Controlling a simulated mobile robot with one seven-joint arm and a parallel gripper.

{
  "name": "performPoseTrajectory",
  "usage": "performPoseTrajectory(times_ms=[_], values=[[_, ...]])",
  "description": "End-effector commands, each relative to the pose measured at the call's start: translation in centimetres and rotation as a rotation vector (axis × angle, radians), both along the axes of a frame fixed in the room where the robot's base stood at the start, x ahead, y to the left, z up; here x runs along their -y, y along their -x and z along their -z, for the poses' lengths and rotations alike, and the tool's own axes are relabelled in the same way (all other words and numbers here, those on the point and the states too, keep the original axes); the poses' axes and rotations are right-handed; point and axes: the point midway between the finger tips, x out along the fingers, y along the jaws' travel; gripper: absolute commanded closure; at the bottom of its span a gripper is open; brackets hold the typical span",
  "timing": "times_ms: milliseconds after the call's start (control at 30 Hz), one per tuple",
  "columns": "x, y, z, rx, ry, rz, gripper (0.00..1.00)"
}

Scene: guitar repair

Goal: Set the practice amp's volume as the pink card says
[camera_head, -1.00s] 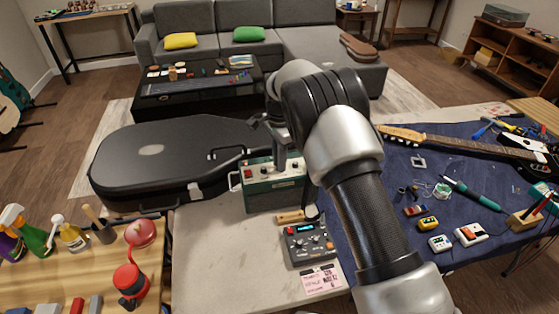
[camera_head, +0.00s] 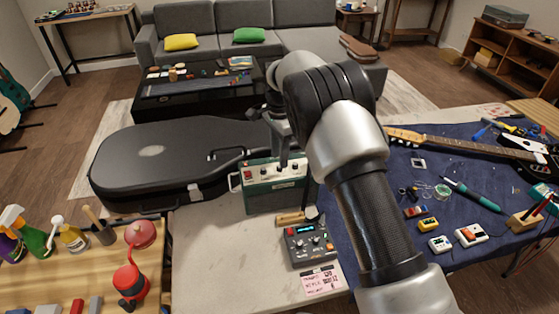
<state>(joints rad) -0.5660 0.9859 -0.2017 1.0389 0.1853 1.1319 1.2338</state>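The practice amp is a small green box (camera_head: 262,200) with a pale control panel and knobs along its upper front. It stands at the back edge of the pale worktop. My gripper (camera_head: 284,163) points down at the amp's panel, over its middle-right knobs. Its fingertips are small and dark here, so I cannot tell whether they touch a knob or how far apart they are. The pink card (camera_head: 322,282) lies at the front of the worktop with dark handwriting too small to read surely. My arm covers the area right of the amp.
A grey pedal unit (camera_head: 310,245) with a lit display stands between amp and card. A black guitar case (camera_head: 150,165) lies behind. Spray bottles and a red tool stand on the wooden table at left. A blue mat (camera_head: 395,215) with small pedals and a guitar lies at right.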

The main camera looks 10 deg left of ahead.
Motion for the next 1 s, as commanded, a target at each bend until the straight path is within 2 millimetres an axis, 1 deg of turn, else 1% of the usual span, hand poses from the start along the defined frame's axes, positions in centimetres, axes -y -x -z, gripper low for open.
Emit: performPoseTrajectory(times_ms=[33,300,400,500,600,700,1000], values=[[-0.1,-0.1,-1.4,0.004,-0.002,0.000,0.67],[0.0,-0.1,-8.2,0.004,-0.002,0.000,0.67],[0.0,-0.1,-10.4,0.004,-0.002,0.000,0.67],[0.0,0.0,-12.2,0.002,-0.001,0.000,0.67],[0.0,0.0,-13.4,0.001,0.000,0.000,0.67],[0.0,0.0,-14.1,0.001,0.000,0.000,0.67],[0.0,0.0,-14.4,0.000,0.000,0.000,0.67]])
